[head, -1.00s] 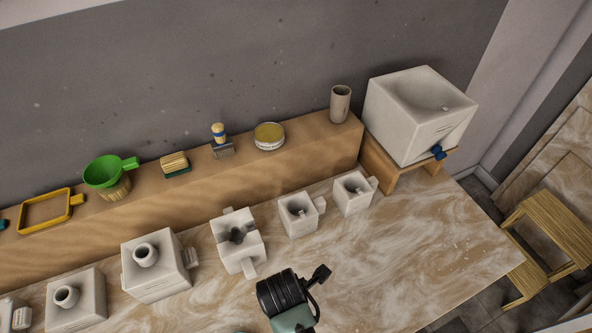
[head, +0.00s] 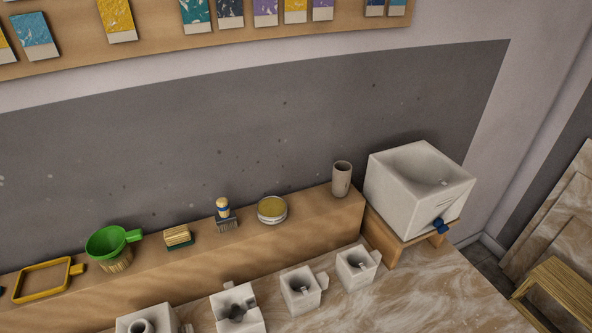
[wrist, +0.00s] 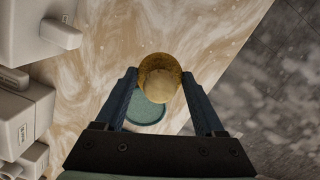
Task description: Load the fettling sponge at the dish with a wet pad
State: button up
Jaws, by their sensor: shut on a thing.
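My gripper (wrist: 158,80) shows in the wrist view, its two dark blue fingers closed on a round, mustard-brown sponge (wrist: 160,86). The sponge's rim is darker and its near face paler. A round teal dish (wrist: 146,112) lies beyond the sponge, on the marbled table near its edge. The sponge hides part of the dish. I cannot tell whether the two touch, and I cannot make out a pad in the dish. The head view shows neither gripper, sponge nor dish.
In the head view, several white moulds (head: 301,288) line the marbled table (head: 400,295). A white basin with a blue tap (head: 420,190) stands right.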

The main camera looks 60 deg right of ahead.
jog(key=w+a+n+p, duration=0.4)
jog(key=a+n, duration=0.3)
jog(key=a, duration=0.3)
jog(key=shift+t, duration=0.4)
jog(key=f+b, duration=0.6)
jog(key=shift+w+a+f, duration=0.25)
jog(key=shift+a+f, duration=0.05)
jog(key=shift+f+b, duration=0.45)
jog(key=shift+s+f, duration=0.1)
dwell(1.4)
jog(key=shift+p, duration=0.35)
notch_tip(320, 180, up, 7)
jog(key=p, duration=0.7)
